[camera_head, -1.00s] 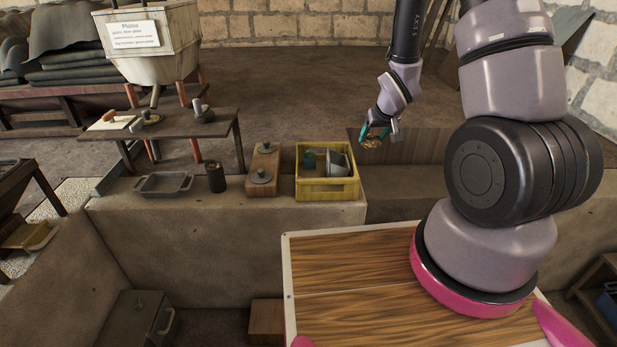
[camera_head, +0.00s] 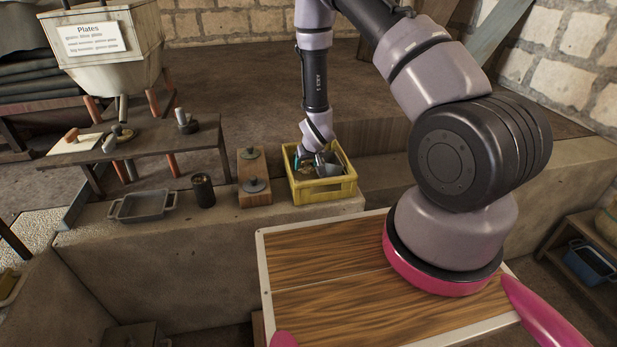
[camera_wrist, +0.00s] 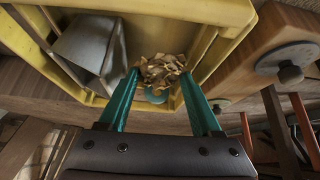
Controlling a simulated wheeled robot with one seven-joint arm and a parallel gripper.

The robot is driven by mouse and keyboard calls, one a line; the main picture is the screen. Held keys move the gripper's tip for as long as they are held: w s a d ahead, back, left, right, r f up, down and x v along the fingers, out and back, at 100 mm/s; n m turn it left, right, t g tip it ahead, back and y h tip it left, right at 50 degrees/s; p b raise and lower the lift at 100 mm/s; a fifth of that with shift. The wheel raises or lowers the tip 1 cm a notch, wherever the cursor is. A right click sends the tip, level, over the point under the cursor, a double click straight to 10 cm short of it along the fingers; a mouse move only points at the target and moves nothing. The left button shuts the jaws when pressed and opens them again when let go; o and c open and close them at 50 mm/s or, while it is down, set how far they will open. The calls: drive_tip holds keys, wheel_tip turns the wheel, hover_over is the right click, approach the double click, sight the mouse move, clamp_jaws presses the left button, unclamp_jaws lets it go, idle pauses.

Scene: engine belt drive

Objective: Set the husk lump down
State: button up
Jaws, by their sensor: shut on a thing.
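The husk lump (camera_wrist: 159,72) is a tan, flaky clump, seen between the two teal fingers of my gripper (camera_wrist: 158,80) in the wrist view. My gripper is shut on it and holds it over or inside the yellow crate (camera_wrist: 215,18). In the head view my gripper (camera_head: 302,163) is at the mouth of the yellow crate (camera_head: 322,190), toward its left side. The lump is small there and partly hidden by the gripper. I cannot tell whether it touches the crate floor.
A grey metal scoop-like piece (camera_wrist: 90,45) stands in the crate beside the lump. A wooden block with dark knobs (camera_head: 253,178), a dark cup (camera_head: 203,190) and a grey tray (camera_head: 142,205) stand left of the crate on the ledge. A hopper labelled Plates (camera_head: 105,45) stands behind.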

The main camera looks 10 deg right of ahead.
sight(308, 173)
drive_tip(key=shift+f, duration=2.6)
drive_tip(key=o, duration=1.1)
drive_tip(key=shift+f, duration=0.1)
drive_tip(key=shift+c, duration=0.2)
